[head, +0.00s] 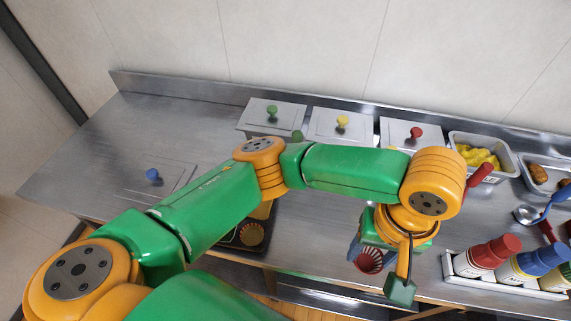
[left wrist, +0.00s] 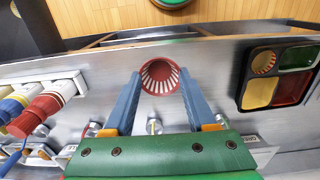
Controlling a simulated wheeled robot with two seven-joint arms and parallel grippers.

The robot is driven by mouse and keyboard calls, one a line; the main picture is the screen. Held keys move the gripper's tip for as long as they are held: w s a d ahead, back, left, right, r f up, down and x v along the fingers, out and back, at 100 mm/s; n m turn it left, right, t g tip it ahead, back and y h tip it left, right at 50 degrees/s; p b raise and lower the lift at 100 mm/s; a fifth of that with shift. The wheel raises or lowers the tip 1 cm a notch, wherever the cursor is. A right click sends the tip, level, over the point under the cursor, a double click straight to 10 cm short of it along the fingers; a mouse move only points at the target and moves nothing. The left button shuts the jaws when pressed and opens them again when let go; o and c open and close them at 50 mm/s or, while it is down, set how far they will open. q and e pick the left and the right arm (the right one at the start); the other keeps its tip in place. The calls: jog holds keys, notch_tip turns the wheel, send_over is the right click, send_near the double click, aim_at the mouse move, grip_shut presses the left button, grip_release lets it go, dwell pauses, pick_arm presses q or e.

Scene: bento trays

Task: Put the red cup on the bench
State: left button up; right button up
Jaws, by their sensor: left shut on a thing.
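The red cup (head: 371,261), with a white-striped inside, is between the blue fingers of my left gripper (head: 366,256). In the left wrist view the red cup (left wrist: 160,77) sits at the fingertips, its open mouth facing the camera. My left gripper (left wrist: 160,84) is shut on it. The cup is over the front part of the steel bench (head: 310,235); whether its base touches the bench cannot be told. My right gripper is not in view.
A divided bento tray (left wrist: 243,101) holds an orange striped cup (left wrist: 264,61). A rack (head: 500,285) of capped bottles stands right of the red cup. Lidded pans (head: 270,113) and a pan of yellow food (head: 510,165) line the back. The bench's left side is mostly clear.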

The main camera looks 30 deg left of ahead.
pick_arm(q)
jog(key=w+a+f, duration=0.3)
jog(key=a+f, duration=0.1)
jog(key=a, duration=0.2)
jog(key=b, duration=0.1)
send_near(308, 235)
jog(key=shift+s+d+f, duration=0.1)
jog(key=shift+s+d, duration=0.1)
jog(key=shift+d, duration=0.25)
jog(key=shift+s+d, duration=0.2)
jog(key=shift+d, duration=0.25)
jog(key=f, duration=0.2)
jog(key=a+f, duration=0.1)
jog(key=w+f, duration=0.1)
jog(key=f, duration=0.1)
jog(key=shift+a+f, duration=0.35)
jog(key=shift+a, duration=0.05)
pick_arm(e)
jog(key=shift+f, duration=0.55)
pick_arm(q)
jog(key=o, duration=1.3)
jog(key=shift+f, duration=0.1)
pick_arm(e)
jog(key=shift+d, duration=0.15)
pick_arm(q)
notch_tip(308, 235, up, 12)
jog(key=shift+r+p, duration=0.2)
jog(key=shift+p, duration=0.45)
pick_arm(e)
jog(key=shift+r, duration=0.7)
